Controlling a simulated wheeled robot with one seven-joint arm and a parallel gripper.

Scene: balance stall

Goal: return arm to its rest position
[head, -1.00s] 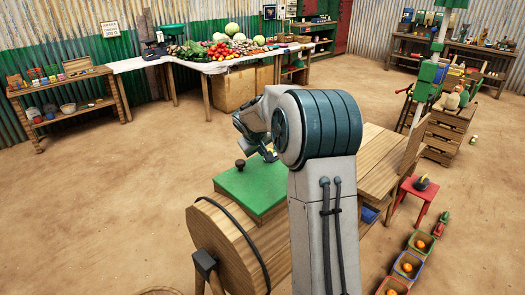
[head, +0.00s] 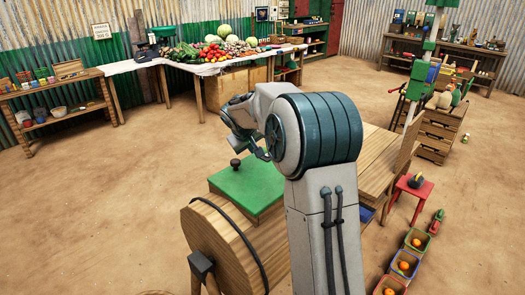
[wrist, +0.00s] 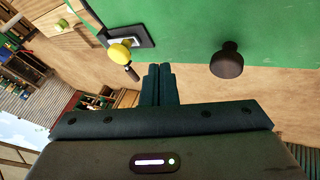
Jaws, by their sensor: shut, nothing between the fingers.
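My arm (head: 325,215) rises in the front middle of the head view and bends over at a dark banded joint. My gripper shows in the wrist view (wrist: 158,75) with its two dark fingers together and nothing between them. In the head view the gripper is small and partly hidden by my arm, above the right part of a green-topped stand (head: 245,187). A dark round knob (head: 235,163) stands on that green top. In the wrist view the knob (wrist: 227,60) is right of the fingers, apart from them.
A wooden drum (head: 225,232) with a dark band lies in front of the green top. A yellow knob (wrist: 120,52) shows in the wrist view. A red stool (head: 411,192) and several bins of orange fruit (head: 405,264) stand right. The floor at left (head: 90,200) is clear.

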